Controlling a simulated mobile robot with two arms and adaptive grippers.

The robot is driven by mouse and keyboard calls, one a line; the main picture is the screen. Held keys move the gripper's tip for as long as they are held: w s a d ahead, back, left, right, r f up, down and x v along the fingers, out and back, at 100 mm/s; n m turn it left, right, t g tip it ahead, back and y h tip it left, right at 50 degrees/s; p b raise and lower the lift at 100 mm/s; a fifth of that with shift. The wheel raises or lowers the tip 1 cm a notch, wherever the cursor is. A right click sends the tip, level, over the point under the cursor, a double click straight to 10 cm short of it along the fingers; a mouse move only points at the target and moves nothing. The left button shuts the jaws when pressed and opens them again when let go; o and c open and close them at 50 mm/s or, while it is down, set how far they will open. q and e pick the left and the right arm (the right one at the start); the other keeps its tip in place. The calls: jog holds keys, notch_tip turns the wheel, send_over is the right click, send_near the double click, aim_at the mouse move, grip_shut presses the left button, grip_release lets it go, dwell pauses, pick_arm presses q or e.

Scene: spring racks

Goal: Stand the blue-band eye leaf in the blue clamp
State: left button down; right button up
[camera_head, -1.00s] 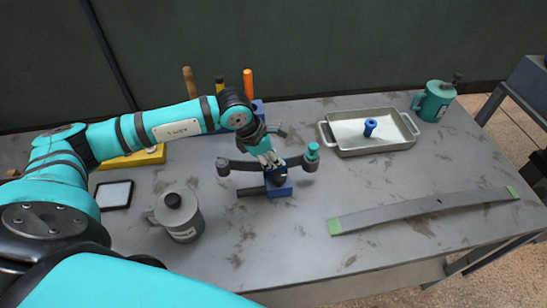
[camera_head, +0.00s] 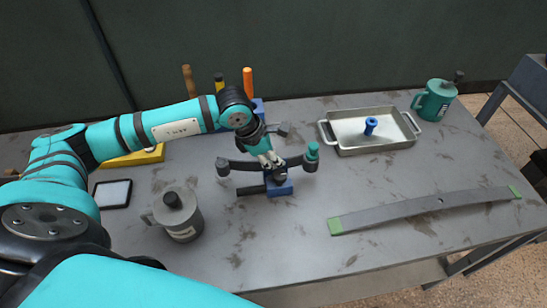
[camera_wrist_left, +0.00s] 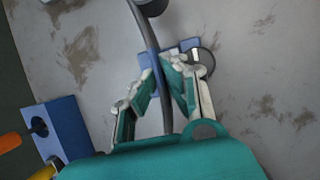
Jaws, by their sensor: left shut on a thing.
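The eye leaf (camera_head: 240,165) is a dark curved bar with a rolled eye at each end; a teal cylinder (camera_head: 313,150) shows at its right end. My left gripper (camera_head: 272,162) is shut on its middle, right over the blue clamp (camera_head: 283,190). In the left wrist view the leaf (camera_wrist_left: 148,38) runs on edge between the fingers (camera_wrist_left: 160,88), with the blue clamp (camera_wrist_left: 146,60) beneath. The fingers hide the contact, so I cannot tell how deep the leaf sits in the clamp. A blue band is not clear. My right gripper is not in view.
A grey lidded can (camera_head: 180,222) stands in front left. A long flat leaf with green ends (camera_head: 400,213) lies at right. A metal tray (camera_head: 350,148) holds a blue bush (camera_head: 370,126). A green can (camera_head: 434,102) and tool holder (camera_head: 259,106) stand behind.

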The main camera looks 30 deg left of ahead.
pick_arm(q)
jog(key=shift+w, duration=0.1)
jog(key=shift+f+b, duration=0.15)
jog(key=shift+b, duration=0.25)
jog(key=shift+f+b, duration=0.55)
jog(key=shift+b, duration=0.1)
jog(key=shift+r, duration=0.2)
dwell(0.4)
jog(key=shift+r+p, duration=0.3)
jog(key=shift+r, duration=0.1)
jog(key=shift+r, duration=0.2)
jog(key=shift+f+b, duration=0.2)
jog(key=shift+b, duration=0.5)
dwell(0.9)
jog(key=shift+b, duration=0.35)
dwell(0.7)
